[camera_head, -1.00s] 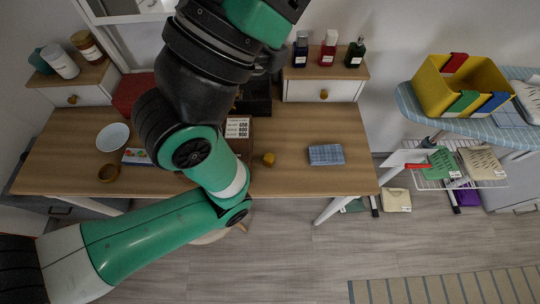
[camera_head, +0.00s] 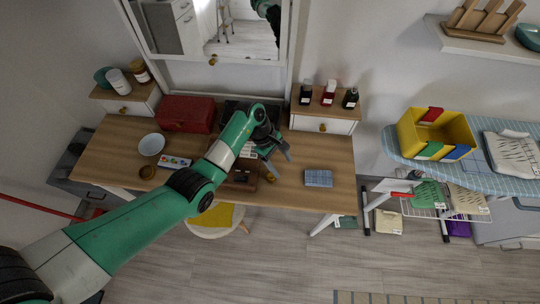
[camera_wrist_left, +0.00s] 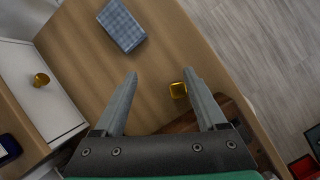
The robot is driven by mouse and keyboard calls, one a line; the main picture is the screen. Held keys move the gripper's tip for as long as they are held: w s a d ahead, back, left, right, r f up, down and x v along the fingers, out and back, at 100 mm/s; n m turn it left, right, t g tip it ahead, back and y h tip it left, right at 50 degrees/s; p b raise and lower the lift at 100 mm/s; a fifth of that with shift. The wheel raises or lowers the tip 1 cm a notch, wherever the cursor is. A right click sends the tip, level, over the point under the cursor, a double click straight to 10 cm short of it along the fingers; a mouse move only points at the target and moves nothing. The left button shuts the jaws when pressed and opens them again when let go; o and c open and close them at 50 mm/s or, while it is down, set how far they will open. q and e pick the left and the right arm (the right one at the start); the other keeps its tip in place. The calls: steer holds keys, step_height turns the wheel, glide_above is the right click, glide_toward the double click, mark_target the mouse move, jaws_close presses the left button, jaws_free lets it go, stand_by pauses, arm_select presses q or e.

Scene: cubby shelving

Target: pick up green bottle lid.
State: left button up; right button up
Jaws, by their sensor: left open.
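The green bottle (camera_head: 350,99) stands upright on the right-hand wooden-topped drawer unit, at the right end of a row of three bottles. Its dark lid (camera_head: 352,91) is on top and small in the head view. My left gripper (camera_head: 283,164) is open and empty over the desk, left of the bottle and in front of the drawer unit. In the left wrist view its fingers (camera_wrist_left: 160,78) are spread above the desk top. A dark object, possibly a bottle, is cut off at that view's left edge. My right gripper is out of sight.
A red bottle (camera_head: 328,94) and a black bottle (camera_head: 306,94) stand beside the green one. A small gold cup (camera_wrist_left: 178,90) is near my fingers. A blue plaid cloth (camera_head: 318,178) lies on the desk (camera_head: 335,155). A mirror (camera_head: 215,30) rises behind the desk.

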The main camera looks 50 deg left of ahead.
arm_select(q)
steer(key=s+a+r+n+p, duration=0.1)
steer(key=s+a+r+p, duration=0.1)
steer(key=s+a, duration=0.2)
arm_select(e)
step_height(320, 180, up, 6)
steer(key=p, duration=0.1)
arm_select(q)
steer(key=n+b, duration=0.1)
steer(key=b, duration=0.2)
glide_above(272, 175)
steer(key=s+a, duration=0.1)
steer(key=a, duration=0.1)
steer(key=shift+g, duration=0.3)
step_height(272, 175, down, 5)
steer(key=shift+s+r, duration=0.1)
steer(key=shift+s, duration=0.05)
steer(key=shift+d, duration=0.1)
steer(key=b+x, duration=0.2)
steer(key=a+b+x, duration=0.1)
steer(key=x, duration=0.2)
steer(key=shift+f+b, duration=0.3)
steer(key=shift+b, duration=0.1)
steer(key=shift+d+f, duration=0.1)
steer(key=shift+d, duration=0.1)
steer(key=shift+w, duration=0.2)
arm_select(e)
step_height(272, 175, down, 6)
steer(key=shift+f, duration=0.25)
